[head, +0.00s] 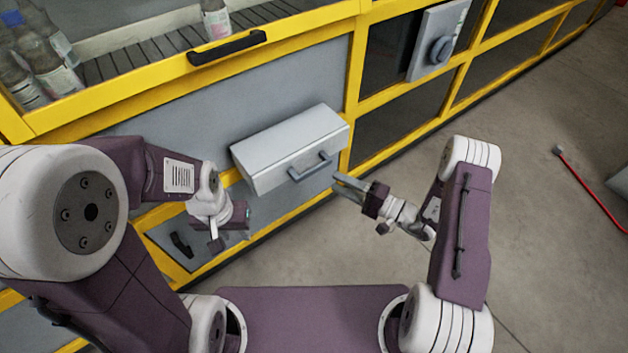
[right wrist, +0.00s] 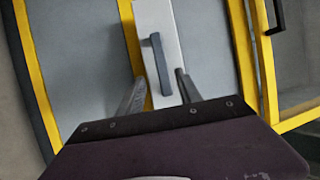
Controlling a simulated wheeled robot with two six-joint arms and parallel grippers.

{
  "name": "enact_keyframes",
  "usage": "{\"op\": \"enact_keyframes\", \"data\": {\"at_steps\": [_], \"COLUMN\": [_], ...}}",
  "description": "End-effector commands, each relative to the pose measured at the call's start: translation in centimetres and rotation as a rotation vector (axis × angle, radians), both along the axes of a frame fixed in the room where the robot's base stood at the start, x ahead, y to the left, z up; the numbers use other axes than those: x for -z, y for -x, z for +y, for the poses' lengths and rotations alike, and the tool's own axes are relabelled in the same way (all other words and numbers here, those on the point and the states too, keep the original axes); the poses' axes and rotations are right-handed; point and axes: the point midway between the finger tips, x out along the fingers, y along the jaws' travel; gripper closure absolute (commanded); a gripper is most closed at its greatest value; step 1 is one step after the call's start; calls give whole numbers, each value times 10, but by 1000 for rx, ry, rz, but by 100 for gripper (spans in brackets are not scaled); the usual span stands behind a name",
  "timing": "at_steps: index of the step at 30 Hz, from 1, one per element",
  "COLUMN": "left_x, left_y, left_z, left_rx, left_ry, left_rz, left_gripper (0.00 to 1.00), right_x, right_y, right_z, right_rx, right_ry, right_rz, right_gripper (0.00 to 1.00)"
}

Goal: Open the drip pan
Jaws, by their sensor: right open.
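The drip pan appears to be the light grey box (head: 285,140) on the lower front of the yellow-framed machine. It has a grey bar handle (head: 312,167) on its front face. My right gripper (head: 338,183) is open and empty, close in front of the handle and a little to its right. In the right wrist view the handle (right wrist: 160,64) lies ahead, in line with the gap between the fingers (right wrist: 160,90), with no clear contact. My left gripper (head: 229,239) hangs low to the left of the box; its finger gap is unclear.
A black handle (head: 227,47) is on the window frame above the box. Bottles (head: 38,62) stand behind the glass. A grey panel with a round knob (head: 438,50) is at upper right. A dark handle (head: 181,245) is at lower left. The floor (head: 550,230) at right is mostly clear.

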Motion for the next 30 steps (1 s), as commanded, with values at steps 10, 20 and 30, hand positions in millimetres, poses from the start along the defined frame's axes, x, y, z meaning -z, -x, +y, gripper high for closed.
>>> {"op": "enact_keyframes", "data": {"at_steps": [10,20,30], "left_x": [3,8,8], "left_y": [0,0,0], "left_z": [0,0,0], "left_rx": [0,0,0], "left_ry": [0,0,0], "left_rz": [-1,-1,0], "left_gripper": [64,64,64], "right_x": [-2,-3,-3], "right_y": [-22,-47,-48], "right_z": [40,77,78], "right_rx": [-10,-5,-4], "right_ry": [2,2,1], "right_rz": [-3,-1,0], "right_gripper": [58,58,83]}}
